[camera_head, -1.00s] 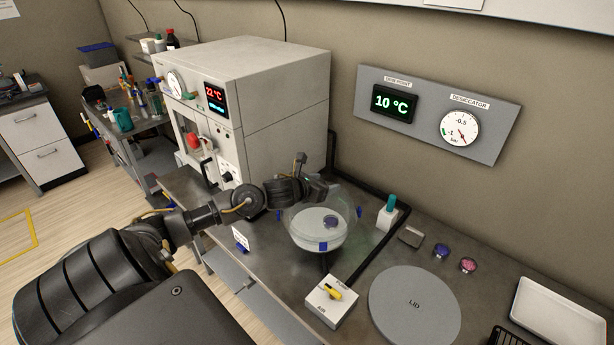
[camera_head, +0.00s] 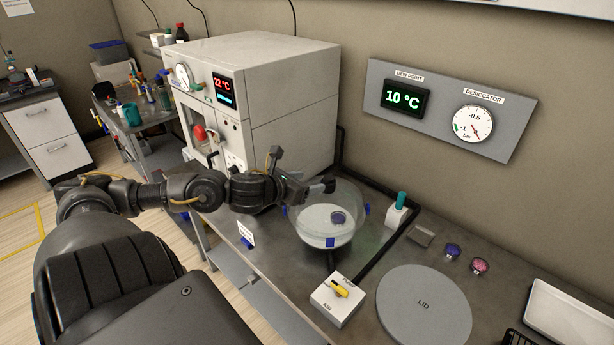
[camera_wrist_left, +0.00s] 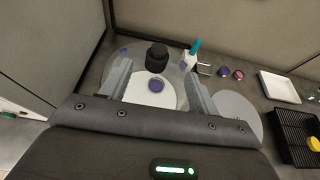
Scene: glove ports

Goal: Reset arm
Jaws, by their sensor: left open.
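My left gripper (camera_head: 303,173) is open and empty. In the head view it is beside and above the left part of the clear desiccator bowl (camera_head: 361,226), overlapping its rim in the picture. In the left wrist view its two fingers (camera_wrist_left: 160,90) stand apart, with the bowl's white plate (camera_wrist_left: 140,92) and a small blue-purple round container (camera_wrist_left: 156,85) seen between them. That container (camera_head: 338,218) sits inside the bowl in the head view. A dark knob-like thing (camera_wrist_left: 157,57) shows just beyond it. My right gripper is in neither view.
A grey oven-like cabinet (camera_head: 290,100) stands behind my arm. A white tray (camera_head: 575,315) is far right.

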